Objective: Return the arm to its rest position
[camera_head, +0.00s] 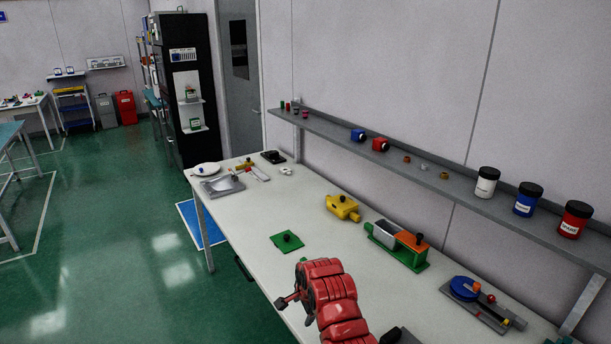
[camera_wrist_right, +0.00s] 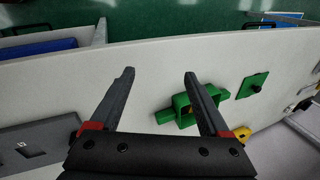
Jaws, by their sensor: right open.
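My right arm, made of red links, reaches in from the bottom of the head view. In the right wrist view my right gripper (camera_wrist_right: 160,74) is open, its two dark fingers well apart with nothing between them. It is above the pale worktable (camera_head: 262,215). A green holder (camera_wrist_right: 184,112) with an opening lies beside and partly behind the right-hand finger; in the head view the arm hides most of it. A green plate with a black knob (camera_head: 287,241) lies on the table, apart from the gripper. My left gripper is not in view.
On the table are a yellow block (camera_head: 343,207), a green fixture with an orange top (camera_head: 411,246), a grey base with a blue disc (camera_head: 465,289) and a metal tray (camera_head: 222,186). A wall shelf (camera_head: 446,184) holds jars and small parts. Bare tabletop surrounds the green plate.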

